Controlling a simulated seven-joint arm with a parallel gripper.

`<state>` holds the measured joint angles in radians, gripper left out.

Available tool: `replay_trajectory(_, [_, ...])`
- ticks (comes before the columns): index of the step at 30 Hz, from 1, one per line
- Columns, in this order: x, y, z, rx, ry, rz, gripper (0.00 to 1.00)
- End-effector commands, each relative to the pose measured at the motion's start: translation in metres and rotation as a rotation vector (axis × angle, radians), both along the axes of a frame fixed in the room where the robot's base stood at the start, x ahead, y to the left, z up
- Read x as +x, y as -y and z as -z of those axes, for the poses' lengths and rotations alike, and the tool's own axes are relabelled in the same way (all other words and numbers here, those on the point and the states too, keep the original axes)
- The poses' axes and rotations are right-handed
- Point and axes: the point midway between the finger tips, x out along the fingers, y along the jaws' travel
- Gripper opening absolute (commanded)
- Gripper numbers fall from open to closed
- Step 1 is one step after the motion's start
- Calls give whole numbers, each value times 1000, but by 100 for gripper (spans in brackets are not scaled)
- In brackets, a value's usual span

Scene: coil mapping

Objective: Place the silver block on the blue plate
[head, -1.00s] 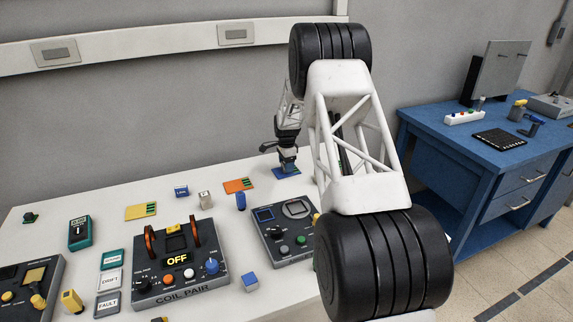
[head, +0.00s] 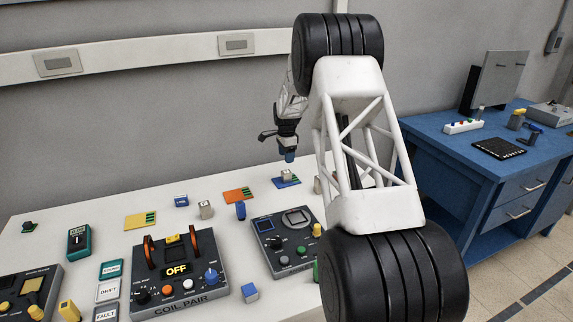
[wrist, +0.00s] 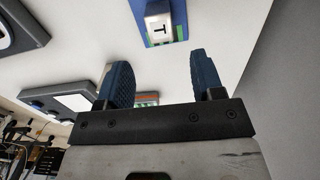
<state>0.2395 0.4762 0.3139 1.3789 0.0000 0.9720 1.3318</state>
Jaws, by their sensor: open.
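The silver block (head: 287,174) rests on the blue plate (head: 281,184) toward the back of the white table. The wrist view shows the block (wrist: 158,27) from above with a dark T on its pale top, and the blue plate (wrist: 150,41) around it, with a green strip. My gripper (head: 289,157) is just above the block in the head view, apart from it. In the wrist view its two blue fingers (wrist: 159,72) are spread with nothing between them, clear of the block.
Another silver block (head: 206,209) stands near an orange plate (head: 237,195) and a blue peg (head: 240,210). The coil pair box (head: 178,280) and a grey panel (head: 287,241) are nearer. A yellow plate (head: 140,220) lies left.

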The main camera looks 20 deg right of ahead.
Motion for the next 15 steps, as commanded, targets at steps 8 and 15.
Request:
replay_trajectory(8, [0,0,-27,0,0,0,61])
replay_trajectory(15, [0,0,-31,0,-1,0,61])
